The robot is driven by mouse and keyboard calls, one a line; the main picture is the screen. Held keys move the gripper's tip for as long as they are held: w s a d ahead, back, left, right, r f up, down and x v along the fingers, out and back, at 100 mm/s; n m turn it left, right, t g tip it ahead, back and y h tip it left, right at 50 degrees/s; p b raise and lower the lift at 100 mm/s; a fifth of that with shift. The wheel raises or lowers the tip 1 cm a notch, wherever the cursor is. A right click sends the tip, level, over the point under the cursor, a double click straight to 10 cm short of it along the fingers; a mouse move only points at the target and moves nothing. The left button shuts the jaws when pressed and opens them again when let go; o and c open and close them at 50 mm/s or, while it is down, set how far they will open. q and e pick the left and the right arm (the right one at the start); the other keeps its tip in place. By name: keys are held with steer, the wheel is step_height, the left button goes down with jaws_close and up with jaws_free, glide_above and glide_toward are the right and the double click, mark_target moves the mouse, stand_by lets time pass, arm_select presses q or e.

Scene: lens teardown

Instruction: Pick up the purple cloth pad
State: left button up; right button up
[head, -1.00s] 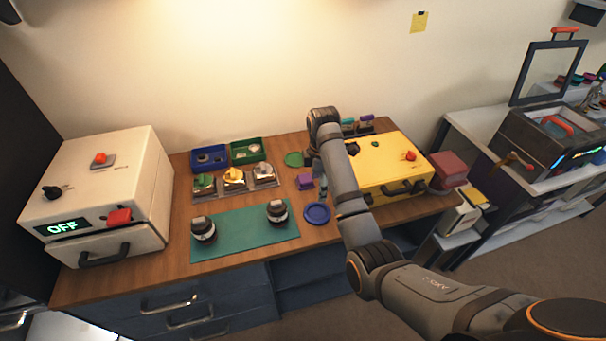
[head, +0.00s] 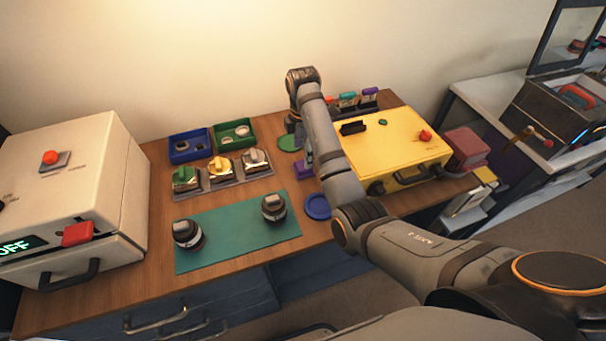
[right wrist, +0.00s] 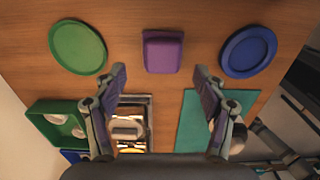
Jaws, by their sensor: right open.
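The purple cloth pad (head: 302,169) lies on the wooden table between a green round dish (head: 289,143) and a blue round dish (head: 318,206), partly behind my right arm in the head view. In the right wrist view the pad (right wrist: 163,52) is at top centre, ahead of and roughly between the fingertips. My right gripper (right wrist: 160,76) is open with nothing between its fingers, above the table and apart from the pad. In the head view its fingers are mostly hidden by my arm. My left gripper is not in view.
A yellow case (head: 390,150) stands right of the pad. A teal mat (head: 235,238) with two lens parts lies front left. Blue (head: 190,146) and green (head: 234,133) bins and a tray of blocks (head: 222,178) are behind it. A white machine (head: 75,190) stands left.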

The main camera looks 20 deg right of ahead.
mark_target(303, 164)
steer(key=shift+s+f+p, duration=0.2)
steer(key=shift+f+p, duration=0.2)
steer(key=shift+f, duration=0.05)
step_height(303, 164, down, 3)
steer(key=shift+r, duration=0.1)
steer(key=shift+f, duration=0.55)
steer(key=c, duration=1.2)
step_height(303, 164, up, 4)
steer(key=shift+w+r, duration=0.1)
steer(key=shift+r, duration=0.1)
steer(key=shift+c, duration=0.2)
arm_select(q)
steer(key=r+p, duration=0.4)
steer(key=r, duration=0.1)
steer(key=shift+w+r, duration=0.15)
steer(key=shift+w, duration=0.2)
arm_select(e)
step_height(303, 164, up, 6)
steer(key=shift+f, duration=0.15)
